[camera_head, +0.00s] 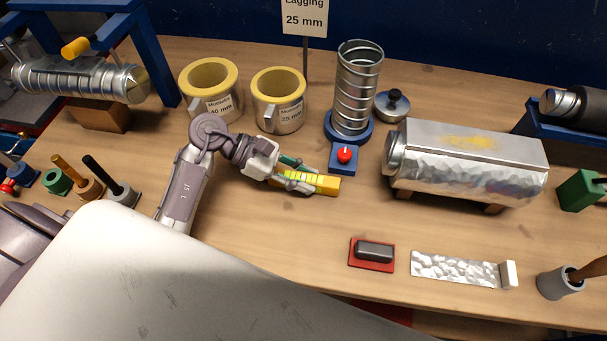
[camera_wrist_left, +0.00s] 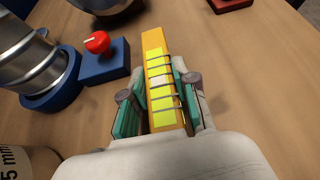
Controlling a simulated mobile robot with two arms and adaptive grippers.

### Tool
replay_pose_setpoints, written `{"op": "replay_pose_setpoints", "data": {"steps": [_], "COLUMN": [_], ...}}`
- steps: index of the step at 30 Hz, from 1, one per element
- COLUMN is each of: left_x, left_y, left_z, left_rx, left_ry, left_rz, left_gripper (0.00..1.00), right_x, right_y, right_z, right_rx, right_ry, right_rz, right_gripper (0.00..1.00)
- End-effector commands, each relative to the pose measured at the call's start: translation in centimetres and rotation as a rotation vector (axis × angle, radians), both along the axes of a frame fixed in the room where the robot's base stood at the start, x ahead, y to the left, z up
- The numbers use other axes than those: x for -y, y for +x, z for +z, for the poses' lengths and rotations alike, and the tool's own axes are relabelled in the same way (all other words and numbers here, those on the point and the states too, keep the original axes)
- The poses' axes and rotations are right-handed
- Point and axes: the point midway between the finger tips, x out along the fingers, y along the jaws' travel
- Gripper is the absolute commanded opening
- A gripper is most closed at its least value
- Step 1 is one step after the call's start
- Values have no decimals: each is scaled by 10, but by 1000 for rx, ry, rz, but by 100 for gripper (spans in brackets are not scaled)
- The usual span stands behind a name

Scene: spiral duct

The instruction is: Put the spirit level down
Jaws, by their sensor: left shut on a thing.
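The spirit level (camera_head: 327,185) is a yellow bar with a paler yellow strip along its top. My left gripper (camera_head: 298,177) is shut on it, with the level pointing right in the head view, over the middle of the table. In the left wrist view the level (camera_wrist_left: 154,45) runs away from me between the two teal-padded fingers of my left gripper (camera_wrist_left: 158,95). I cannot tell whether its underside touches the table. My right gripper is not in view.
A blue block with a red knob (camera_head: 344,156) stands just behind the level. A foil-clad duct (camera_head: 470,165) stands to the right, and a spiral duct (camera_head: 358,90) behind. A red pad with a dark block (camera_head: 372,254) lies in front. Bare table (camera_head: 270,240) lies before the gripper.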

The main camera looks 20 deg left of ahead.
Motion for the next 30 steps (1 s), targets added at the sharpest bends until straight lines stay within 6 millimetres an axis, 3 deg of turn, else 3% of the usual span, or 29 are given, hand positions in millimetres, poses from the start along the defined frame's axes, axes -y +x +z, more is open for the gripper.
{"op": "replay_pose_setpoints", "data": {"steps": [5, 6, 11, 22, 25, 30], "left_x": [0, 0, 0, 0, -13, -45], "left_y": [0, 0, 0, 0, -2, -8], "left_z": [-4, -4, -3, 4, 4, 20], "left_rx": [1, 1, 0, 0, 2, 2], "left_ry": [1, 1, 0, -2, 5, 9], "left_rz": [0, 0, 0, 0, 1, 0], "left_gripper": [0, 30, 54, 54, 54, 54], "right_x": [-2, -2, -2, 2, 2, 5], "right_y": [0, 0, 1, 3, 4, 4], "right_z": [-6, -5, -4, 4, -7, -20], "right_rx": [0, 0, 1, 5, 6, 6], "right_ry": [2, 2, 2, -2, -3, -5], "right_rz": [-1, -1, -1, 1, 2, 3], "right_gripper": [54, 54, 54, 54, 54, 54]}}
